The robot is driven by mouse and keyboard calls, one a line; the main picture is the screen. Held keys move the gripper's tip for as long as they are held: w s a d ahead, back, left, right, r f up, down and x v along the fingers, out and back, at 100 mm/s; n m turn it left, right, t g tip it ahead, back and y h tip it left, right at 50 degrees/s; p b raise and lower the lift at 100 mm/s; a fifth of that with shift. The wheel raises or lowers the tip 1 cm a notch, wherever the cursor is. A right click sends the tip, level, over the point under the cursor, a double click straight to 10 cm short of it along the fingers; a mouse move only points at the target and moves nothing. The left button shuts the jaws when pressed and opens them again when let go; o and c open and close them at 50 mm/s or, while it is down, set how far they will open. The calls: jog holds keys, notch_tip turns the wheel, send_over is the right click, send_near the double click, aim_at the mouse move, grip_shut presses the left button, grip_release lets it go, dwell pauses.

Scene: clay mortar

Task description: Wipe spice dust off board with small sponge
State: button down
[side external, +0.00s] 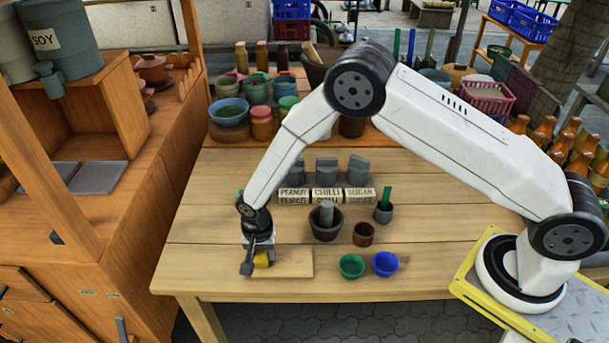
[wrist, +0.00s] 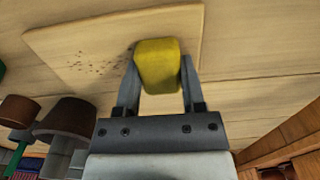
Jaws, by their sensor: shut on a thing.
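My gripper (wrist: 160,88) is shut on a small yellow sponge (wrist: 157,62), with a finger on each side of it. In the side view my gripper (side external: 258,262) and the sponge (side external: 262,259) are at the left part of the pale wooden board (side external: 295,263). The board also shows in the wrist view (wrist: 75,35), with dark specks of spice dust (wrist: 105,60) scattered on it to the left of the sponge. The sponge is over the board; I cannot tell for sure whether it touches it. The dust is too small to make out in the side view.
A clay mortar with a pestle (side external: 325,222), a brown cup (side external: 363,234), a green bowl (side external: 352,266) and a blue bowl (side external: 386,263) stand right of the board. Labelled boxes (side external: 327,195) stand behind. A wooden cabinet (side external: 130,220) is at the left. The table's front right is clear.

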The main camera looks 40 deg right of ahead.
aim_at(304, 260)
jog(key=shift+s+d, duration=3.5)
jog(key=shift+s, duration=0.05)
notch_tip(304, 260, up, 8)
jog(key=shift+r, duration=0.15)
jog(key=shift+f, duration=0.3)
